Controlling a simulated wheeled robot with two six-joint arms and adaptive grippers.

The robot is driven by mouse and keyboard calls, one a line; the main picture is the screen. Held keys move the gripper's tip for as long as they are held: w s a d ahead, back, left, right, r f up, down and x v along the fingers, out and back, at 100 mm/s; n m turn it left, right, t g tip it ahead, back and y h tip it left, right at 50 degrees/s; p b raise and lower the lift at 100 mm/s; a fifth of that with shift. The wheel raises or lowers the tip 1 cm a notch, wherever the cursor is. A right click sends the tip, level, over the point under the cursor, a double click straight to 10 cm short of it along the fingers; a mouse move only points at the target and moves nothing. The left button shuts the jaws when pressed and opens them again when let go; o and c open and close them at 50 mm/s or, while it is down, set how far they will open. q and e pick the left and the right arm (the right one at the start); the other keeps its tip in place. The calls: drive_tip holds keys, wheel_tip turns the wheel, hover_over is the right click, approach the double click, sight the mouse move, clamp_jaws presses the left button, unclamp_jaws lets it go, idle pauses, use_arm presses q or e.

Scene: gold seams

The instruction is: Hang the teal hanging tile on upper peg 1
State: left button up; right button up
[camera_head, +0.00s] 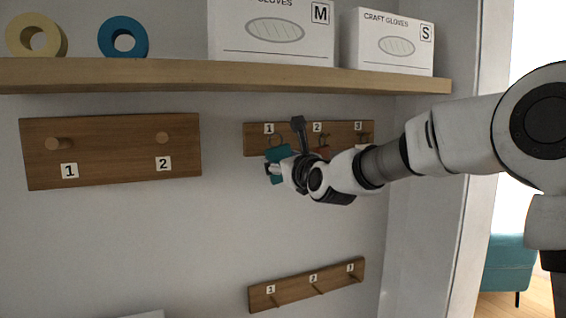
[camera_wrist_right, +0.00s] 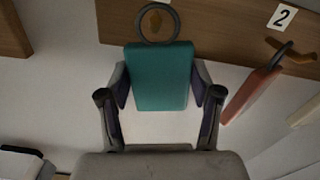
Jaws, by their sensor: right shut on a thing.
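The teal hanging tile (camera_head: 279,154) has a dark ring at its top. It also shows in the right wrist view (camera_wrist_right: 160,78). My right gripper (camera_wrist_right: 162,88) is shut on the tile by its two side edges, upright in front of the upper peg board (camera_head: 343,128). It also shows in the head view (camera_head: 276,168). Upper peg 1 (camera_wrist_right: 155,19) shows through the ring's opening in the right wrist view. I cannot tell whether the ring is around the peg or in front of it. My left gripper is not in view.
A red tile (camera_wrist_right: 252,92) hangs at upper peg 2, just right of the teal tile. A lower board (camera_head: 306,285) has several pegs. Another board (camera_head: 110,150) with two thick pegs is at the left. A shelf (camera_head: 220,76) with boxes and rings runs above.

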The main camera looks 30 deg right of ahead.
drive_tip(key=shift+w+f, duration=0.15)
drive_tip(key=shift+w, duration=0.05)
idle(0.5)
drive_tip(key=shift+b, duration=0.35)
drive_tip(key=o, duration=1.3)
